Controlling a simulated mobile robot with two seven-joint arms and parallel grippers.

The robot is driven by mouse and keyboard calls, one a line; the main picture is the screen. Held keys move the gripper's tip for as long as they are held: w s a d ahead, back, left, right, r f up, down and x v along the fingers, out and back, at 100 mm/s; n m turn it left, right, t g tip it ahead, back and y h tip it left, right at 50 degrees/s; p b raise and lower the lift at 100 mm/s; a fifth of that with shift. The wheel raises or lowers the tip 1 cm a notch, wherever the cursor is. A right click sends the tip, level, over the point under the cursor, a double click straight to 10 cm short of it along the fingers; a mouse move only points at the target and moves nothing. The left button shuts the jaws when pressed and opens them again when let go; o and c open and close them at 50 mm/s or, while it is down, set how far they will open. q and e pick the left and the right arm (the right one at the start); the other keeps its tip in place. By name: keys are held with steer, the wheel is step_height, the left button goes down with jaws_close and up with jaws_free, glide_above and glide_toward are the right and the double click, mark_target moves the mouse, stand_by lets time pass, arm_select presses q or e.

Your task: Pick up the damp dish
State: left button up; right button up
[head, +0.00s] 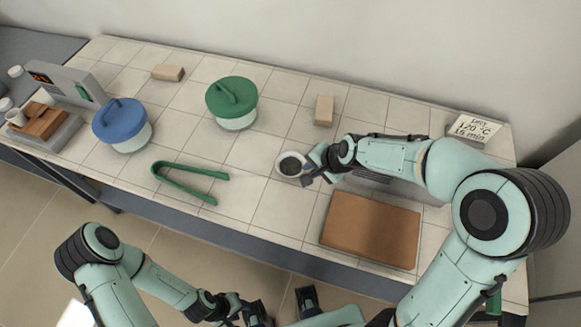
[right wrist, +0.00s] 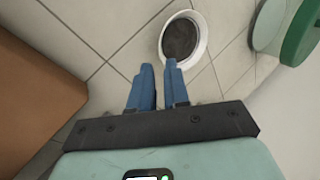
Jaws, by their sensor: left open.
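The dish (head: 291,165) is a small round white bowl with dark grey contents, standing on the tiled bench. It also shows in the right wrist view (right wrist: 181,38), just beyond the fingertips. My right gripper (head: 312,172) is beside the dish, on its right in the head view. In the right wrist view its two blue fingers (right wrist: 159,64) stand apart with a narrow gap. The right fingertip overlaps the near rim in the picture; I cannot tell whether it touches. My left gripper (head: 281,302) is open and empty in front of the bench.
A brown board (head: 370,229) lies right of the dish. Green tongs (head: 190,182), a green-lidded pot (head: 232,101) and a blue-lidded pot (head: 120,124) stand to the left. A tan block (head: 324,110) lies behind. A sign (head: 475,128) reads 120 °C at the right.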

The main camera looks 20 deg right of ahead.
mark_target(301, 171)
steer(key=b+x, duration=0.1)
steer(key=x, duration=0.4)
steer(key=shift+w+a+f+b, duration=0.1)
steer(key=shift+a+b, duration=0.15)
steer(key=shift+b, duration=0.05)
jaws_close()
